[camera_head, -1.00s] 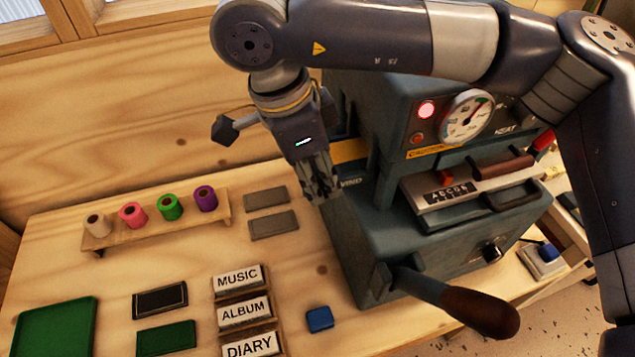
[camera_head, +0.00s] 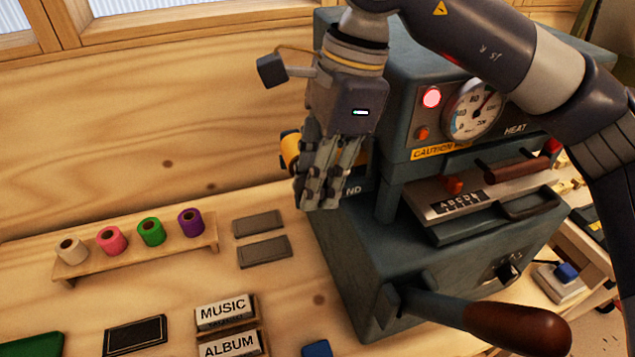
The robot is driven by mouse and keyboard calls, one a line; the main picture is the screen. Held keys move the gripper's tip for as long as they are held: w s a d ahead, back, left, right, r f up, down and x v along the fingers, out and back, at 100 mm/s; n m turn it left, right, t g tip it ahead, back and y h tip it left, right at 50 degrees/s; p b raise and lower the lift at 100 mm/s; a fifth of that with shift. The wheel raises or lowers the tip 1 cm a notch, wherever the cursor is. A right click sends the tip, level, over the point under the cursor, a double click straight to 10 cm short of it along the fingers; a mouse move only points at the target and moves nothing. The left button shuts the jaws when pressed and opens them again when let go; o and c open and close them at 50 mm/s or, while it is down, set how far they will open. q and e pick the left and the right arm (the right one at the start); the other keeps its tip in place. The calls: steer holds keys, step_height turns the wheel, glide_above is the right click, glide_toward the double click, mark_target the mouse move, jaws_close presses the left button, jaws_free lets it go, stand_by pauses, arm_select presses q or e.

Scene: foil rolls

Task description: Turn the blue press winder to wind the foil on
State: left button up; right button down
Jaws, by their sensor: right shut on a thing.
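My right gripper (camera_head: 322,195) is at the left side of the dark teal press (camera_head: 350,240), just left of a partly covered label ending in "ND". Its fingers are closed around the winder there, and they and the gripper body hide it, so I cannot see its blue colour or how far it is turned. A gold foil roll (camera_head: 290,151) shows at the left edge of the gripper, partly covered by it. My left gripper is not in view.
A wooden rack (camera_head: 140,258) holds white, pink, green and purple rolls at left. Two grey plates (camera_head: 264,252), label blocks (camera_head: 226,312) and a blue block (camera_head: 318,348) lie on the table. The press lever (camera_head: 515,328) sticks out at front right. A red lamp (camera_head: 432,97) glows.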

steer(key=c, duration=1.4)
jaws_free()
steer(key=shift+c, duration=0.2)
steer(key=shift+r, duration=0.15)
steer(key=v, duration=1.1)
steer(key=shift+d+r, duration=0.2)
steer(key=shift+r, duration=0.2)
